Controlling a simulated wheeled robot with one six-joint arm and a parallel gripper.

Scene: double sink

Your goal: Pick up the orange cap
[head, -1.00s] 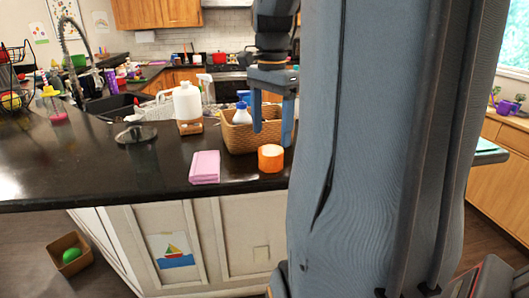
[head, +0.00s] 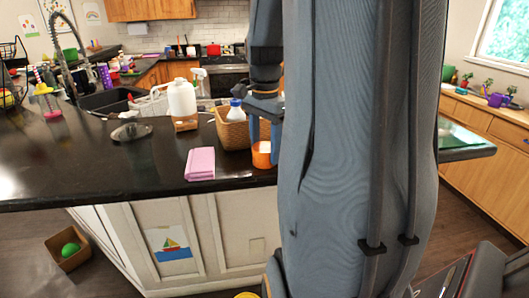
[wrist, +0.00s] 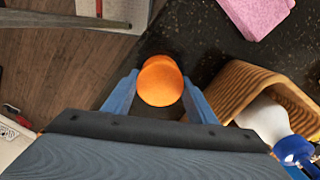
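The orange cap (head: 262,155) is a short round cylinder standing on the dark counter near its front edge. In the wrist view the cap (wrist: 160,82) shows from above, between my two blue fingers. My gripper (head: 264,138) points down over the cap in the head view, its fingers apart. In the wrist view my gripper (wrist: 160,77) has one fingertip close to each side of the cap; I cannot tell whether they touch it. My arm hides part of the gripper and the cap's right side in the head view.
A folded pink cloth (head: 200,163) lies to the left. A white jug (head: 182,98) stands farther back. The front counter to the left is mostly clear.

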